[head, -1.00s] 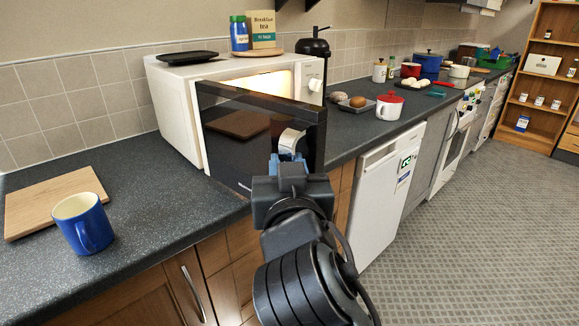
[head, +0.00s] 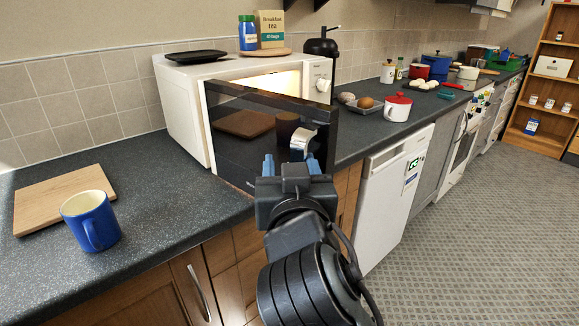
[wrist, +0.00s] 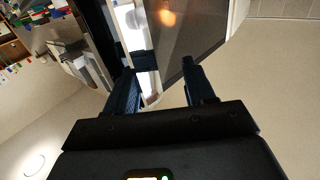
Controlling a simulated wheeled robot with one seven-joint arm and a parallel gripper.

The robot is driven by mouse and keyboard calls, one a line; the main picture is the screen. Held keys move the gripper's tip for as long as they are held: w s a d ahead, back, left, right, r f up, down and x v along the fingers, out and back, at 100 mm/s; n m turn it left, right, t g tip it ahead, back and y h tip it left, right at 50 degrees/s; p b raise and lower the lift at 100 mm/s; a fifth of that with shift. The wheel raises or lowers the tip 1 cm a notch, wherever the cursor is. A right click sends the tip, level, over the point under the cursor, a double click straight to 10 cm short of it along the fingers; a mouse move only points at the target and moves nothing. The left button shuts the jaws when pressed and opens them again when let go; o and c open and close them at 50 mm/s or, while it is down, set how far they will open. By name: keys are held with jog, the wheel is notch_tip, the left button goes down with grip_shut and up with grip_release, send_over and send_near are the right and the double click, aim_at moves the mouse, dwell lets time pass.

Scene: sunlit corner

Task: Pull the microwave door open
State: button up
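The white microwave (head: 183,115) stands on the counter against the wall. Its dark, glossy door (head: 236,150) is swung partly open, hinged at the left, with the lit interior (head: 270,83) showing above it. A curved silvery handle (head: 301,143) is on the door's outer face near its right end. My gripper (head: 291,163) is at the handle, just below it in the head view. Its two blue fingers are spread apart. In the wrist view my gripper (wrist: 166,74) also shows its fingers apart, with the dark door panel beyond. I cannot tell whether a finger touches the handle.
A blue mug (head: 91,220) and a wooden board (head: 63,197) are on the counter at the left. A black tray (head: 196,56), a blue jar (head: 248,33) and a tea box (head: 270,29) are on the microwave. A red-lidded white pot (head: 397,107) is at the right. The floor at the right is clear.

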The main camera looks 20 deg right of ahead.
jog(key=b+v, duration=0.1)
jog(key=v, duration=0.6)
jog(key=shift+s, duration=0.4)
jog(key=shift+a, duration=0.1)
jog(key=s+d+f+n+g+y, duration=0.2)
jog(key=s+f+n+y, duration=0.35)
jog(key=s+f, duration=1.05)
jog(key=s+d+f+m, duration=0.1)
jog(key=s+d, duration=0.1)
jog(key=s, duration=0.6)
jog(key=s+d+f, duration=0.1)
jog(key=s+d, duration=0.2)
jog(key=s, duration=0.5)
jog(key=shift+m, duration=0.35)
